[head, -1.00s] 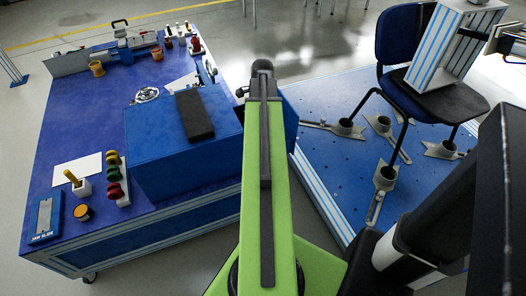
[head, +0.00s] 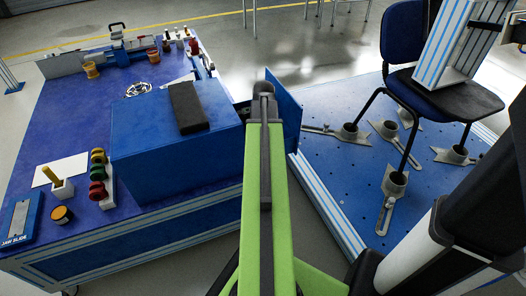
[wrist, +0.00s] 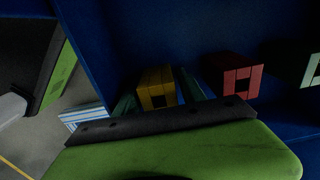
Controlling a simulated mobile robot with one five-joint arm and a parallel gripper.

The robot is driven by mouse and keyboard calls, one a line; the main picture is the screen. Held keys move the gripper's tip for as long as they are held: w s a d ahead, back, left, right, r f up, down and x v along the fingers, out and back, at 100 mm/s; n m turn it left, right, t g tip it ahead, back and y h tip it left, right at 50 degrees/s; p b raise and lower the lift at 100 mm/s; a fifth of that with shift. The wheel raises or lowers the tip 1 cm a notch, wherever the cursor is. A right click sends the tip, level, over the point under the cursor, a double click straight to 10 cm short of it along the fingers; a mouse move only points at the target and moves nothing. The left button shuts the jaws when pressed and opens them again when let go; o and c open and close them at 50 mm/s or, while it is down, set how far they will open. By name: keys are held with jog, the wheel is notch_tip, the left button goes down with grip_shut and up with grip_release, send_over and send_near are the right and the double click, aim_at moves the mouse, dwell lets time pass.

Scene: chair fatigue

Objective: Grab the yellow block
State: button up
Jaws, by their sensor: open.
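The yellow block (wrist: 157,88), with a dark square opening in its front face, is in the wrist view inside a dark blue enclosure. My gripper (wrist: 154,84) is open, with one greenish finger on each side of the yellow block. I cannot tell whether either finger touches it. The block's lower part is hidden behind the dark edge of my gripper. In the head view neither the block nor my gripper's fingers show; my green arm reaches toward the blue box on the bench.
A red block (wrist: 235,77) and a pale green block (wrist: 312,70) stand to the right in the enclosure. The blue box (head: 160,150) sits on the blue bench (head: 60,125). A blue panel (head: 285,108) stands beside it. A chair (head: 440,95) is on the platform at right.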

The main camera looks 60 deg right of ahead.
grip_shut()
jog(key=shift+r+p, duration=0.15)
jog(key=shift+p, duration=0.15)
